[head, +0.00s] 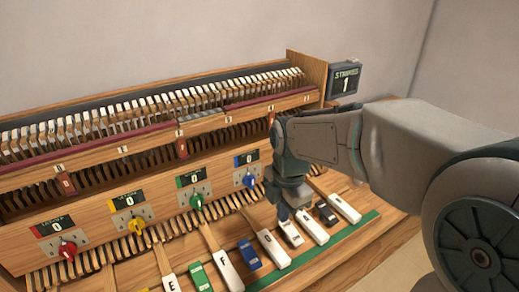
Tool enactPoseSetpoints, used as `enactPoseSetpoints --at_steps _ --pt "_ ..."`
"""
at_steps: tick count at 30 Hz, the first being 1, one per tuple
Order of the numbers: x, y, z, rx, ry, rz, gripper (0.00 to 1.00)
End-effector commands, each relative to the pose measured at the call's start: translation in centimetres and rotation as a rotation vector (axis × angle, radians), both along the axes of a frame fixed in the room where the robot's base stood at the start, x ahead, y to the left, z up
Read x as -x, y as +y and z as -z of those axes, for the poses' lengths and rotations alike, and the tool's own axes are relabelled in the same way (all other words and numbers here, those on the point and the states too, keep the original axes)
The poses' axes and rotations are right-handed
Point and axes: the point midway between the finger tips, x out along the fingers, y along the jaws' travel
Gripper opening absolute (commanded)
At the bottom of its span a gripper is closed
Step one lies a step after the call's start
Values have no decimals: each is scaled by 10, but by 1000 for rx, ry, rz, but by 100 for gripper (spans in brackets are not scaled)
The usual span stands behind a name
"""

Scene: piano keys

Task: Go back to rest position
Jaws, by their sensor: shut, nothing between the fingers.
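My gripper (284,212) is shut and empty, pointing down at the right part of the key row. Its tip is just above or touching the far end of a pale key (291,234); I cannot tell which. To its left are a white key (274,250), a blue key (250,254), a white key marked F (226,272) and a green key (201,278). To its right are a white key (313,229), a dark key (326,213) and another white key (345,208). My arm reaches in from the right, in front of the instrument's right end.
The wooden piano mechanism (95,200) rises behind the keys, with red, yellow (137,225), green and blue knobs under displays reading 0. A sign (345,80) showing 1 stands at its right end. Open space lies above it, before the plain wall.

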Motion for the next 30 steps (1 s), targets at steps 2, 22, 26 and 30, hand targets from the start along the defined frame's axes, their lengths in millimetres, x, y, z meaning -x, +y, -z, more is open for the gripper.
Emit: enactPoseSetpoints --at_steps 2,22,26,30 --pt "0 0 0 0 0 0 0" --pt "74 -101 -12 -158 -75 1434 0" --pt "93 -117 -9 -214 -80 1739 0" --pt "108 -129 -6 -269 -81 1996 0"
